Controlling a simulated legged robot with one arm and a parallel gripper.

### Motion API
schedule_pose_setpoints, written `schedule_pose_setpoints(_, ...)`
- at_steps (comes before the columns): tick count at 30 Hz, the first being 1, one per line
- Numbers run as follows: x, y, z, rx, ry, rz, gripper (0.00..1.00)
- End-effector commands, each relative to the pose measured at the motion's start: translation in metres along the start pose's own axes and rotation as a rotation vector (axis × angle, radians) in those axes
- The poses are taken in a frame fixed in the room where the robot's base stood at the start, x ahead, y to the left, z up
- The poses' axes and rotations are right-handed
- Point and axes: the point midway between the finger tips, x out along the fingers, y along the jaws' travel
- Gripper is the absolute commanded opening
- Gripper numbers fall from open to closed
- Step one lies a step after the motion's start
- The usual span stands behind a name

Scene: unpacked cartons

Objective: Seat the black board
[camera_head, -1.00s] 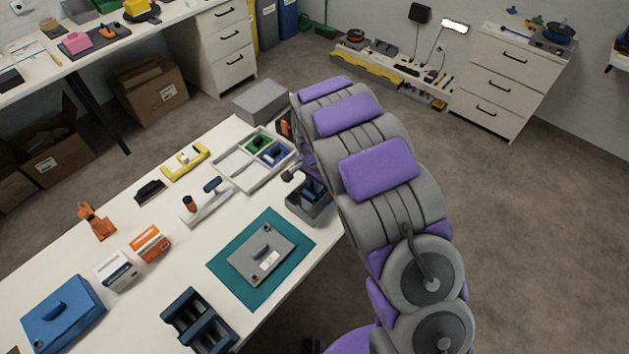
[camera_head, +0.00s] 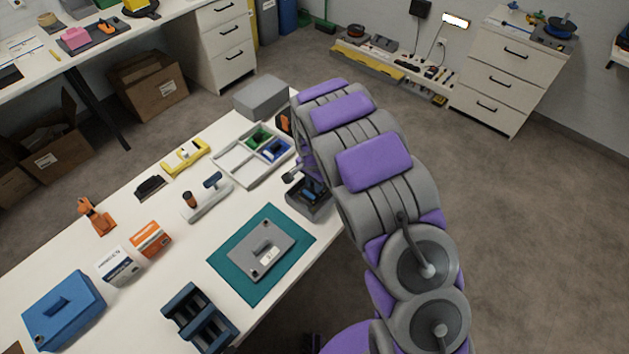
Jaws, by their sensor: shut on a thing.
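My gripper (camera_head: 309,184) is at the table's right edge, just over a dark grey open-topped box (camera_head: 304,207). My arm hides much of the gripper from this camera. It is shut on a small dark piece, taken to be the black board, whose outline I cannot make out. Some blue shows low at the fingers, inside or just above the box. Whether the board touches the box floor cannot be told. A pale divided tray (camera_head: 233,166) stands to the left, with a green board (camera_head: 259,138) and a blue board (camera_head: 275,150) in its compartments.
A grey case (camera_head: 262,96) stands behind the tray. In front, a grey lidded plate (camera_head: 262,250) lies on a teal mat (camera_head: 225,263). A dark blue rack (camera_head: 200,318), a blue box (camera_head: 64,309) and small cartons (camera_head: 151,239) stand nearer. Open floor lies right of the table.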

Motion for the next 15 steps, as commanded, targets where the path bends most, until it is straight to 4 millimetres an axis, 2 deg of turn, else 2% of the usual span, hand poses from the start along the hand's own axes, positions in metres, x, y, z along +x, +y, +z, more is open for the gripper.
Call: schedule_pose_setpoints(15, 0.015, 0.0, 0.001, 0.0, -0.001, 0.0, 0.0)
